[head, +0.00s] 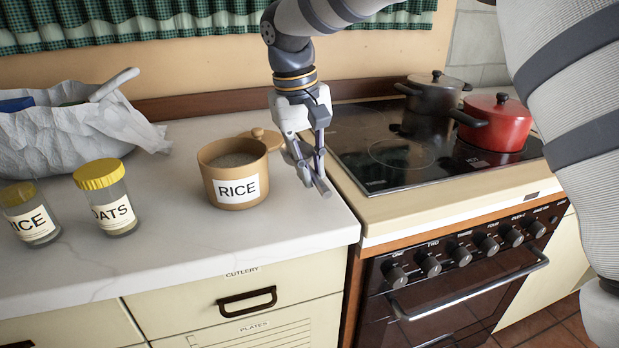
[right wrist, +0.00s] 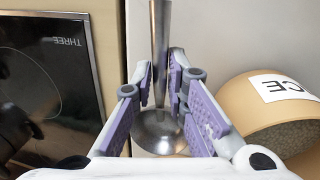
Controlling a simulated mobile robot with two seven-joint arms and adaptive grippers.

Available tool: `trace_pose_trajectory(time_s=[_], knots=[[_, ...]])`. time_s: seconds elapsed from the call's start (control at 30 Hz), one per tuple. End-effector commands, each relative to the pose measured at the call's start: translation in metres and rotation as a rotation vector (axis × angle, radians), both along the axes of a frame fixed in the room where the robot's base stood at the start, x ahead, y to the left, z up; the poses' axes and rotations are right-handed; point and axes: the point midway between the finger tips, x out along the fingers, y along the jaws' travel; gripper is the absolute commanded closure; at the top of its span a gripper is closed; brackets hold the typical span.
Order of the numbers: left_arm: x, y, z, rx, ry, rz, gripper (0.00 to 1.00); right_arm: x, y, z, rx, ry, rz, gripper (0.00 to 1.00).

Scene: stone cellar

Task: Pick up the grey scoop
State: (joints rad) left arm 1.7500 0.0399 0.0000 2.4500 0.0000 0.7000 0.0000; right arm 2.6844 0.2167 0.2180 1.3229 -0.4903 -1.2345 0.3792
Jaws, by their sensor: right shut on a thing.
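The grey scoop (right wrist: 159,125) shows in the right wrist view as a shiny metal handle with a round bowl. My right gripper (right wrist: 162,85) is shut on its handle, with a purple-padded finger on each side. In the head view my right gripper (head: 313,172) points down over the counter strip between the rice pot and the hob. A grey end of the scoop (head: 323,187) shows at its fingertips; the rest is mostly hidden by the fingers. I cannot tell whether the scoop touches the counter. My left gripper is not in view.
The hob (head: 420,150) with a red pot (head: 495,123) and a dark pot (head: 432,92) lies right. Yellow-lidded jars (head: 112,215) and a paper-lined bowl (head: 70,138) stand left.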

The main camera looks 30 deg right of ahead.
Motion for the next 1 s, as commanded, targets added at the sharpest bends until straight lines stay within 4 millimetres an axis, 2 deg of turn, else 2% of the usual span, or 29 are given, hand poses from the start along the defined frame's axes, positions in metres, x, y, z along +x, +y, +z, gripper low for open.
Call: trace_pose_trajectory(time_s=[0.03,0.23,0.4,0.5,0.63,1.0], knots=[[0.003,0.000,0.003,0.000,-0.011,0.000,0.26,-0.004,0.008,0.015,-0.002,-0.009,0.004,1.00],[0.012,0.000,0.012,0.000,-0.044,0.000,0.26,-0.028,0.042,0.067,-0.004,-0.013,0.003,1.00],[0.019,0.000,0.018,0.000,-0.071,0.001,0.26,-0.054,0.081,0.086,-0.004,-0.010,0.004,1.00],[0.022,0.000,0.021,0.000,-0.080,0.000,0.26,-0.065,0.099,0.094,-0.003,-0.007,0.002,1.00],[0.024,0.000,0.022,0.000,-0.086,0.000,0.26,-0.074,0.113,0.100,-0.002,-0.004,0.001,1.00],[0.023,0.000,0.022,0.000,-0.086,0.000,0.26,-0.076,0.118,0.100,-0.001,0.000,0.000,1.00]])
